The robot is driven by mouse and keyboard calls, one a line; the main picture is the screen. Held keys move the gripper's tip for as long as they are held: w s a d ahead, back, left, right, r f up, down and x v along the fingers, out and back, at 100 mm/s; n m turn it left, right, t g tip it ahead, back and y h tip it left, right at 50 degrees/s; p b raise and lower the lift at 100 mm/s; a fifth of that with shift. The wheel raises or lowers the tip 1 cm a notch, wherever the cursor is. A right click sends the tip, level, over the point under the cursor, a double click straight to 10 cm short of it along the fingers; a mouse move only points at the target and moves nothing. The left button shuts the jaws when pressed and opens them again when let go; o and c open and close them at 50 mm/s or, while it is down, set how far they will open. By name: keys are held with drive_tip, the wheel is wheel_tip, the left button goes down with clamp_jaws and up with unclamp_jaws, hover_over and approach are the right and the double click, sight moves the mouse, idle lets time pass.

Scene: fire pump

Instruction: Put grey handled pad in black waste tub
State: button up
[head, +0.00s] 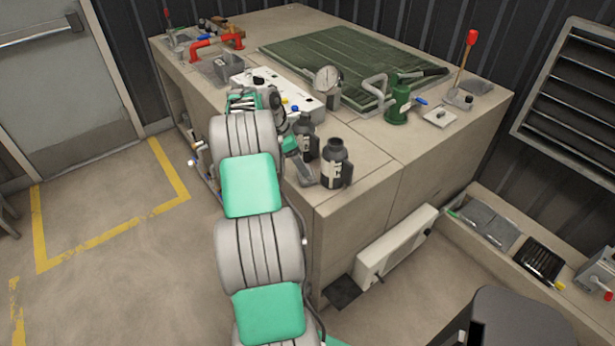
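A small light grey square pad with a dark knob-like handle (440,117) lies flat on the bench top, right of the green hand pump. I take it for the grey handled pad. My arm reaches up from the bottom. My gripper (303,170) seems to be at the bench's near left part, beside two dark bottles and well away from the pad. Its fingers are small and partly hidden, so I cannot tell whether they are open.
Two dark bottles (335,165) stand near the front corner. A low ledge (480,203) holds trays at right. Left floor is clear.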

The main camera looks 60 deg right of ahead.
drive_tip(key=x, duration=0.5)
drive_tip(key=shift+p, duration=0.3)
drive_tip(key=c, duration=1.6)
